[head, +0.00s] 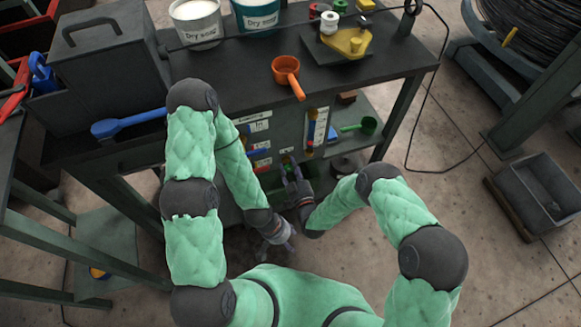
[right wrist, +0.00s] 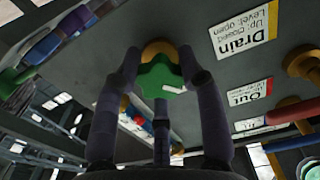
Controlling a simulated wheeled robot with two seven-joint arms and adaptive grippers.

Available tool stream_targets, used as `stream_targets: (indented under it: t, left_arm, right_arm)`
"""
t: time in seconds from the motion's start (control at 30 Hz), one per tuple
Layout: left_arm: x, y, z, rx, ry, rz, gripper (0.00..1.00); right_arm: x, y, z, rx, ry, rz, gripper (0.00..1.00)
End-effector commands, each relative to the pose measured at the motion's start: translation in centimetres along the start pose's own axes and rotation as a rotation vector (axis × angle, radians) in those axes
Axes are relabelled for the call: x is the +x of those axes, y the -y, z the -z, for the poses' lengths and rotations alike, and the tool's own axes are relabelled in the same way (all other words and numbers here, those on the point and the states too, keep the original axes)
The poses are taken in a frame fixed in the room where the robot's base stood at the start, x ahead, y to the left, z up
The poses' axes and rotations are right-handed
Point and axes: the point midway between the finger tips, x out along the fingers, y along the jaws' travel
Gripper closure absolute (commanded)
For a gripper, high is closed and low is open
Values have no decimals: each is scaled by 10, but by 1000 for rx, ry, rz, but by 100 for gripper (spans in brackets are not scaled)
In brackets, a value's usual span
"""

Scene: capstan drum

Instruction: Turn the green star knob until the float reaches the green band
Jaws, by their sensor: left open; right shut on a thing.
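The green star knob (right wrist: 160,75) sits on a yellow-brown collar on the grey panel in the right wrist view, with a white mark on one lobe. My right gripper (right wrist: 160,66) is shut on it, with fingers on both sides. In the head view my right gripper (head: 290,172) reaches the panel's lower part, and the knob there is small and partly hidden. My left gripper (head: 280,236) is open and empty, below the right one and apart from the panel. A coloured upright gauge (head: 311,130) is on the panel; I cannot make out the float or the green band.
The Drain label (right wrist: 246,35) and a red handle (right wrist: 292,112) are beside the knob. An orange ladle (head: 287,72) overhangs the bench edge. A blue scoop (head: 128,124) lies at left, a green scoop (head: 360,127) on the lower shelf.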

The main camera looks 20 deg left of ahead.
Motion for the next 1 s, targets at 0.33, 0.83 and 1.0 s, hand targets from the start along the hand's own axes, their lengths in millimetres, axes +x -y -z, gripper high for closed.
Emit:
stream_targets:
  t: [0.33, 0.83, 1.0]
  left_arm:
    - [0, 0, 0, 0, 0, 0, 43]
    - [0, 0, 0, 0, 0, 0, 43]
    - [0, 0, 0, 0, 0, 0, 43]
  right_arm:
    - [5, 0, 8, -266, -22, 0, 92]
    - [6, 3, 9, -743, -26, -5, 92]
    - [6, 3, 9, -905, -27, -7, 92]
